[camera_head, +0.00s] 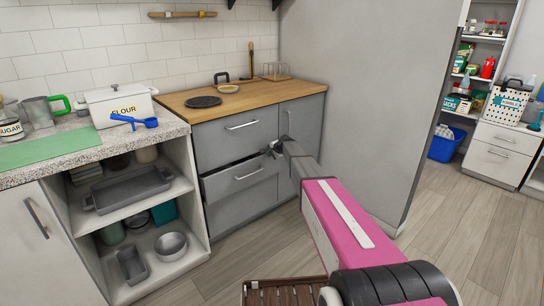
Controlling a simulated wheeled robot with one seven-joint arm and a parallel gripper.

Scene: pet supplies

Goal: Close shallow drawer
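A grey drawer (238,182) with a bar handle is partly pulled out of the grey cabinet under the wooden worktop. A dark gap shows along its top edge, and it sits below a closed drawer (236,139). My arm reaches in from the lower right. My gripper (271,151) is at the upper right of the open drawer, close to its front. It is too small in the picture to tell whether its fingers are open or shut, or whether it touches the drawer. The inside of the drawer is mostly hidden.
An open shelf unit (146,207) with pans and bowls stands left of the cabinet. A tall grey panel (350,90) rises on the right. A brown slatted item (285,292) is at the bottom. Wood floor lies clear at the right, before a white drawer unit (496,158).

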